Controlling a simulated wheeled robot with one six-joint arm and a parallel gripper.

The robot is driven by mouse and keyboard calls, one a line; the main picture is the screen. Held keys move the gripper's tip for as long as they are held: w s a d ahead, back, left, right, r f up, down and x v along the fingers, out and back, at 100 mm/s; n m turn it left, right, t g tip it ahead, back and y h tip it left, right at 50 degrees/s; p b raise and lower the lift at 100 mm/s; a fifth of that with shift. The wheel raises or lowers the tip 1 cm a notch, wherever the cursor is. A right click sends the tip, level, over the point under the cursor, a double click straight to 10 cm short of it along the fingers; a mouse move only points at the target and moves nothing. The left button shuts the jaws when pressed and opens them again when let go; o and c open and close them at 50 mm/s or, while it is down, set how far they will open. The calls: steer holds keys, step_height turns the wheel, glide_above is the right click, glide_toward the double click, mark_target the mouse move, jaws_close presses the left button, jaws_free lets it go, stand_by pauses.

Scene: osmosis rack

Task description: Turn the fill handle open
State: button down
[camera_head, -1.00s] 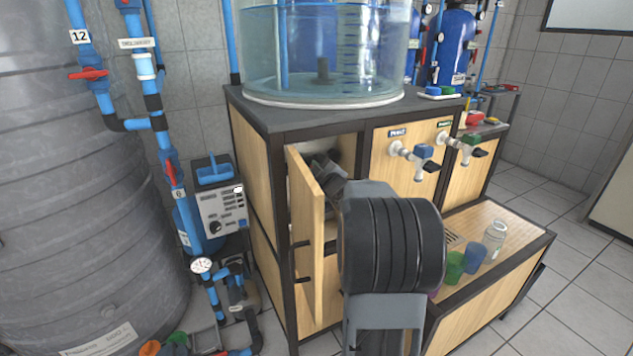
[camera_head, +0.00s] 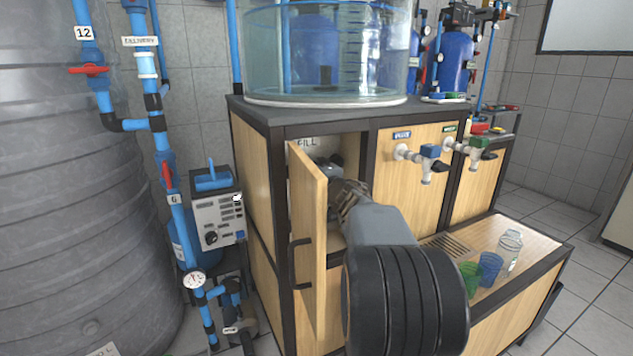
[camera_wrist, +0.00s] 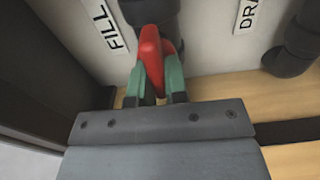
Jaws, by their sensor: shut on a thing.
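The fill handle (camera_wrist: 151,58) is a red lever under the FILL label (camera_wrist: 107,25) in the wrist view. It sits on a dark pipe fitting inside the open cabinet. My gripper (camera_wrist: 156,80) is shut on the handle, with one green fingertip on each side of it. In the head view my gripper (camera_head: 350,197) reaches into the cabinet opening, and my arm hides the handle there.
The open wooden cabinet door (camera_head: 308,240) stands left of my arm. A second dark fitting (camera_wrist: 297,40) is near a partly cut-off label (camera_wrist: 250,12). Taps (camera_head: 428,155) and cups (camera_head: 490,268) are to the right. A clear tank (camera_head: 325,60) stands on top.

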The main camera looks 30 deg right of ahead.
steer(key=shift+n, duration=0.3)
stand_by(0.4)
steer(key=c, duration=1.1)
jaws_free()
steer(key=shift+c, duration=0.2)
steer(key=s+a+p, duration=0.2)
steer(key=s, duration=1.1)
steer(key=shift+s, duration=0.35)
steer(key=shift+d, duration=0.1)
